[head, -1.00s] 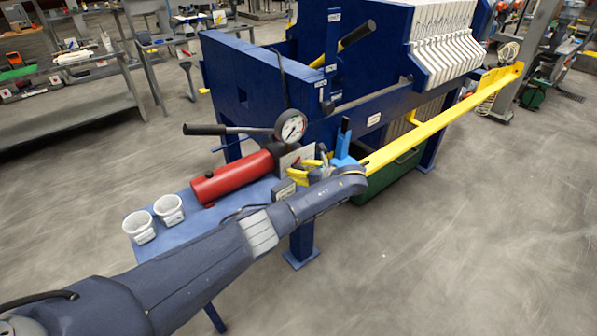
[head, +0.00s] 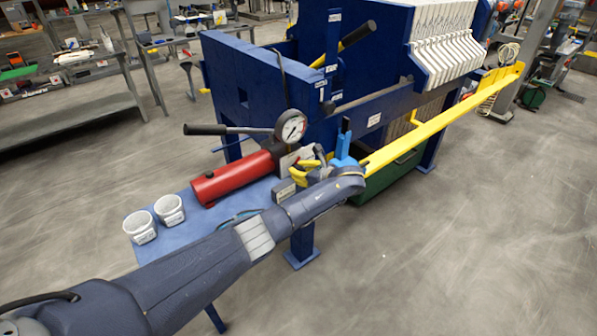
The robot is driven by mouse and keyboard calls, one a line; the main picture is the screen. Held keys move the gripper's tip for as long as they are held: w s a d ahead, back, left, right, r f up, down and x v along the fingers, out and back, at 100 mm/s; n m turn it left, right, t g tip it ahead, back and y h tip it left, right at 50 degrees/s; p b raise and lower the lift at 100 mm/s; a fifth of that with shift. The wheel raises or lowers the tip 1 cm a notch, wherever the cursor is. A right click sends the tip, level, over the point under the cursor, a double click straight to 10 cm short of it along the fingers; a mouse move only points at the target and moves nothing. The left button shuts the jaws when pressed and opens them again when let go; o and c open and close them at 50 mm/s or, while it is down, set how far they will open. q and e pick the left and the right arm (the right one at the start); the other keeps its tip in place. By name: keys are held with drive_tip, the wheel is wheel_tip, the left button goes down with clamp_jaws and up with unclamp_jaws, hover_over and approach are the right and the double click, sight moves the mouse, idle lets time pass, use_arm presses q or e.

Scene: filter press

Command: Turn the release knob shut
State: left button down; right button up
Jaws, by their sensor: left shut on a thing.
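The hand pump has a red cylinder (head: 235,179), a dark lever (head: 205,130) and a round pressure gauge (head: 291,127). It sits on a blue side table (head: 182,239) at the press. My left gripper (head: 303,172), with yellow parts, is at the pump's right end, beside its grey block and below the gauge. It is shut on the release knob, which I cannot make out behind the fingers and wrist. A blue piece with a black upright tip (head: 344,147) stands just right of the gripper. My right gripper is not in view.
Two white cups (head: 155,218) stand on the table's left part. The blue press frame (head: 240,90) rises behind the pump. A long yellow bar (head: 440,122) runs to the upper right, above a green bin (head: 385,180).

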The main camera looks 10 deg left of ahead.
use_arm(q)
drive_tip(key=shift+d+f, duration=0.1)
drive_tip(key=shift+d, duration=0.05)
drive_tip(key=c, duration=1.3)
unclamp_jaws()
drive_tip(key=shift+o, duration=0.2)
drive_tip(key=v, duration=1.2)
